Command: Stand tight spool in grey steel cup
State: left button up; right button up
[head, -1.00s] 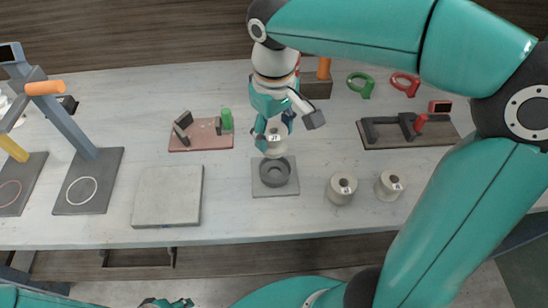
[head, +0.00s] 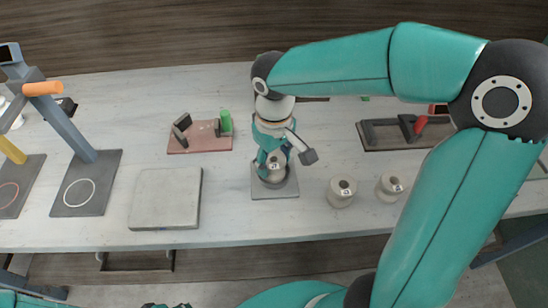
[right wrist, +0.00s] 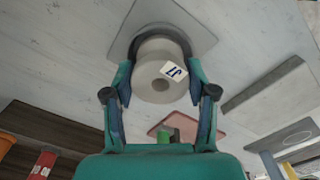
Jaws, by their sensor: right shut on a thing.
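My right gripper (head: 275,163) is shut on a pale grey spool (head: 276,172) with a small white label, which also shows in the right wrist view (right wrist: 160,72). The spool is upright at the grey steel cup (head: 288,187), which stands on a square grey plate (head: 275,195). In the right wrist view the cup's dark rim (right wrist: 148,31) curves round the spool's far side. The spool's lower end is hidden, so how deep it sits I cannot tell. Only a sliver of my left gripper (head: 166,305) shows at the bottom edge; its jaws are unclear.
Two more labelled spools, a nearer one (head: 341,191) and another (head: 389,186), stand right of the cup. A pale square slab (head: 166,198) lies left. A pink board (head: 200,138) with a green piece and a dark tray (head: 385,135) lie behind. The table front between them is clear.

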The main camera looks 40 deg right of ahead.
jog(key=o, duration=1.4)
jog(key=shift+c, duration=0.2)
notch_tip(320, 180, up, 12)
jog(key=p, duration=0.1)
